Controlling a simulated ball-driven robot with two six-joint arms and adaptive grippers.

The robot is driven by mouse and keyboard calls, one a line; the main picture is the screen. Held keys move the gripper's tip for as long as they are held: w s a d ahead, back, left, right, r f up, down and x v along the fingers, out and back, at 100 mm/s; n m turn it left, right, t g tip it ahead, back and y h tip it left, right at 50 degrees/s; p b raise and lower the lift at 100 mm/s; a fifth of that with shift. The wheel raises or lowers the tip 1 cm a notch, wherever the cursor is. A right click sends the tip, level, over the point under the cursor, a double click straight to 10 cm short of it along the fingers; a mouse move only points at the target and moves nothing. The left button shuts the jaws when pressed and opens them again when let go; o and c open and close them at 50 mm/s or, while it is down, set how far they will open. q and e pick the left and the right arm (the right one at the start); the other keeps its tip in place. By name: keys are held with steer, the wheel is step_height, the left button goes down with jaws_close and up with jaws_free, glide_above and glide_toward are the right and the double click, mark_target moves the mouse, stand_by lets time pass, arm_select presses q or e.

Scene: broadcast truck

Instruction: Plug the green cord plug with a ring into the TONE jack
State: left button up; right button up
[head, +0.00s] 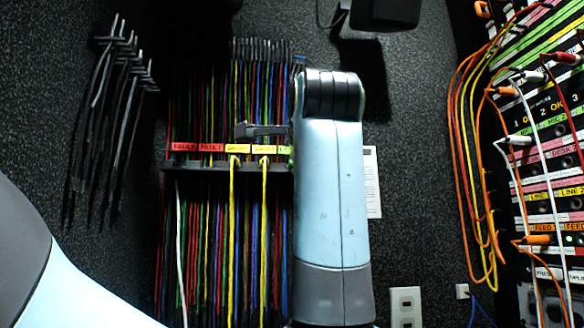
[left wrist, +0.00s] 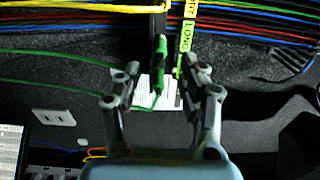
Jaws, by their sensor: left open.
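In the left wrist view a green plug (left wrist: 160,60) stands at a dark rack bar, beside a yellow-green label strip. A green cord shows close by; I cannot make out a ring on it. My left gripper (left wrist: 162,76) is open, with one finger on each side of the plug in the picture; contact is not visible. In the head view the left gripper (head: 264,130) is at the cord rack, mostly hidden by my forearm, which also hides the plug. The jack panel (head: 545,150) is at the right; I cannot read a TONE label. My right gripper is not in view.
The cord rack (head: 220,167) holds many coloured cords under red, yellow and green labels. Black cords (head: 110,100) hang at the upper left. Orange and yellow cords (head: 470,170) loop beside the panel. A wall outlet (head: 406,306) is low on the wall.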

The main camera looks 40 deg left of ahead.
arm_select(q)
steer(key=b+x, duration=0.1)
steer(key=x, duration=0.6)
steer(key=shift+a, duration=0.15)
steer(key=shift+w+a, duration=0.4)
steer(key=shift+a, duration=0.1)
steer(key=shift+w+a, duration=0.15)
steer(key=shift+w, duration=0.1)
steer(key=shift+p, duration=0.5)
